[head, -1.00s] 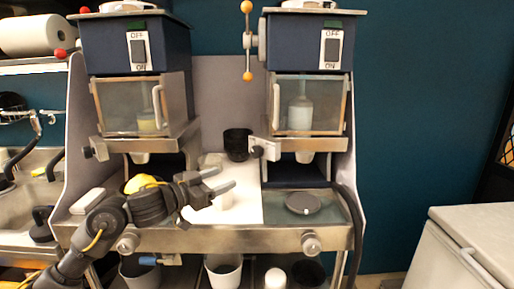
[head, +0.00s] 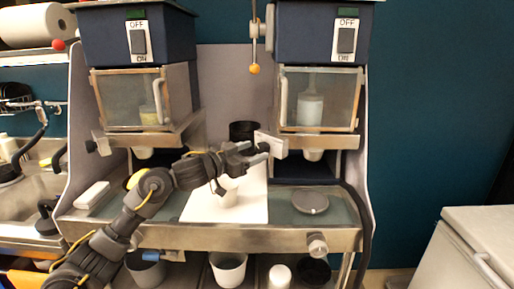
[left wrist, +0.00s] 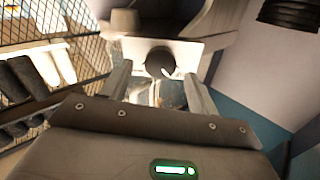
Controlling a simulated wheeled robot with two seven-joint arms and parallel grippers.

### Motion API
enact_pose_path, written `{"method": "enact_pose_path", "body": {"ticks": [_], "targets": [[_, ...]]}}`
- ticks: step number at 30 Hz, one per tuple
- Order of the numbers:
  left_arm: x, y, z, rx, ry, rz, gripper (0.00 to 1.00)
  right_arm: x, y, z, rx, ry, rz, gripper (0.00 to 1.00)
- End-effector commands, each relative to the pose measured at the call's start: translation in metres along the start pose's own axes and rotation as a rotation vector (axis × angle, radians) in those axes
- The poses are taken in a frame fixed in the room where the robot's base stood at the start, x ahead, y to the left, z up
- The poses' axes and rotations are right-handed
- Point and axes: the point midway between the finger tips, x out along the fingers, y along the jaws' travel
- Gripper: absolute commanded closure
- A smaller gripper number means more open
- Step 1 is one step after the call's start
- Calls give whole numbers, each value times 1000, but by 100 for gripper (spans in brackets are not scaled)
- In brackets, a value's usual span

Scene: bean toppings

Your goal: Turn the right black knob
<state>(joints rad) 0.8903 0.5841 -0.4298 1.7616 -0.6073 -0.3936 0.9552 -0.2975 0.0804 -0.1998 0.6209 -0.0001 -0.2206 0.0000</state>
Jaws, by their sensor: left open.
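The right black knob (head: 263,148) sits on a light metal plate at the lower left of the right dispenser. My left gripper (head: 254,152) reaches it from the left, its fingers open at the knob. In the left wrist view the round black knob (left wrist: 158,62) shows between the tips of the open gripper (left wrist: 157,74), on its pale plate (left wrist: 190,50). I cannot tell whether either finger touches it. My right gripper is not in view.
The left dispenser has its own black knob (head: 91,146). A black cup (head: 243,131) stands behind my left gripper. A white cup (head: 228,190) stands below it on a white sheet (head: 250,208). A dark round disc (head: 311,201) lies under the right dispenser.

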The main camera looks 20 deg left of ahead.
Motion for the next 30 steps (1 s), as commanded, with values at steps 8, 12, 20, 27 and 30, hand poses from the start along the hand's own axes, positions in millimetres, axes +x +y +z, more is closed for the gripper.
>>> {"method": "enact_pose_path", "body": {"ticks": [8, 12, 20, 27, 30], "targets": [[22, 0, 0, 1, 0, -1, 40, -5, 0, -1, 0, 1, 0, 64], [23, 0, 0, 1, 0, -1, 40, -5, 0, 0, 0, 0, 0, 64], [23, 0, 0, 1, 0, -1, 57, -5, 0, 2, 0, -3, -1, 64], [23, 0, 0, 0, -1, -1, 84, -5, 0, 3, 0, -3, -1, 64], [23, 0, 0, 4, -1, -1, 84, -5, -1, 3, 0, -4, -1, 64]]}}
